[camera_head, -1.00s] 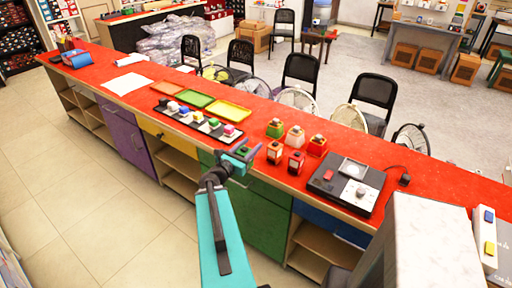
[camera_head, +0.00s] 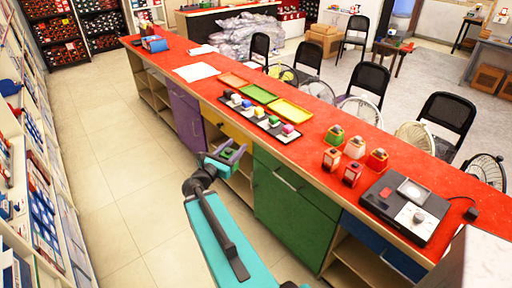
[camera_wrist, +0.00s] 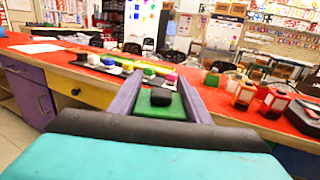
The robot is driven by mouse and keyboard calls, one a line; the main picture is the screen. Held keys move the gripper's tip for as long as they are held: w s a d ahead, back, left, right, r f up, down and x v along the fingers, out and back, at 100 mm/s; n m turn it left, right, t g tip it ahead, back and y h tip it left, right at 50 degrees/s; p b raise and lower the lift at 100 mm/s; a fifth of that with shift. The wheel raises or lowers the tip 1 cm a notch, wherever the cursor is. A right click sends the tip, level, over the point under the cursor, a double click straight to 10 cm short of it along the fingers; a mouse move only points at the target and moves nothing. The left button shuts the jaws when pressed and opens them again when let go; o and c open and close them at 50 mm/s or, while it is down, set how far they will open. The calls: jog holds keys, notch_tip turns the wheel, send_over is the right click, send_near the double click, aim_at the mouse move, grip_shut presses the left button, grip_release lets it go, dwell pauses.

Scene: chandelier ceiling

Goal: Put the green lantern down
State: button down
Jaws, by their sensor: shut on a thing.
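My gripper (camera_head: 226,156) is shut on the green lantern (camera_wrist: 160,101), which has a dark cap and sits between the two purple fingers in the wrist view. In the head view the held lantern (camera_head: 228,153) is small and partly hidden by the fingers. The gripper is in front of the long red-topped counter (camera_head: 318,118), near the yellow drawer front and left of the standing lanterns. Another green-topped lantern (camera_head: 335,134) stands on the counter, with a white one (camera_head: 354,147) and several red ones (camera_head: 377,158) around it.
A black tray (camera_head: 240,112) of small coloured blocks lies left of the lanterns. Orange (camera_head: 233,80), green (camera_head: 258,93) and yellow (camera_head: 290,110) trays lie behind it. A dark device (camera_head: 405,210) fills the right end. Bare red counter shows between yellow tray and lanterns.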

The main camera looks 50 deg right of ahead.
jog(key=w+a+n+t, duration=0.2)
jog(key=w+a+t, duration=0.1)
jog(key=w+a, duration=0.8)
jog(key=w+a+n+t+y+b, duration=0.1)
jog(key=w+a+n+t+y, duration=0.1)
jog(key=a, duration=1.6)
jog(key=w+a+n+t+y+b, duration=0.2)
jog(key=a+t, duration=0.2)
jog(key=a, duration=1.4)
jog(key=shift+w+a+n, duration=0.3)
jog(key=shift+a, duration=0.1)
jog(key=shift+s, duration=0.1)
